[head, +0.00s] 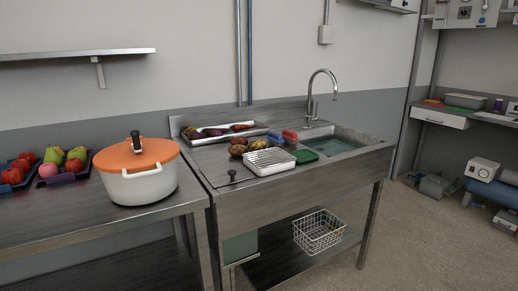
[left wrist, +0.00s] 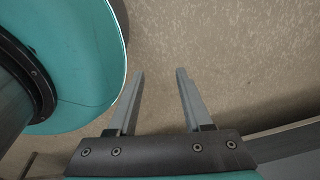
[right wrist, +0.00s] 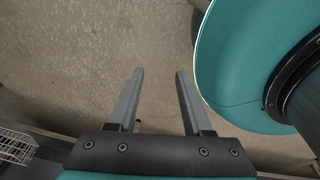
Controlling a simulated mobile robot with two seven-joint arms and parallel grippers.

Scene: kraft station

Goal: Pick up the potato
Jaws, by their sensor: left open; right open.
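Several brown, round potatoes (head: 237,149) lie in a small group on the metal sink counter in the head view, just behind a white wire-like tray. They are small in the picture, and some partly hide others. My left gripper (left wrist: 160,75) is open and empty in the left wrist view, above bare floor. My right gripper (right wrist: 158,75) is open and empty in the right wrist view, also above bare floor. Neither gripper shows in the head view, and both are away from the potatoes.
A white tray (head: 270,168), a green sponge-like item (head: 305,156) and a long vegetable tray (head: 190,139) crowd the counter near the sink basin (head: 345,147). An orange-lidded white pot (head: 140,187) stands on the left table. A wire basket (head: 319,238) sits on the lower shelf.

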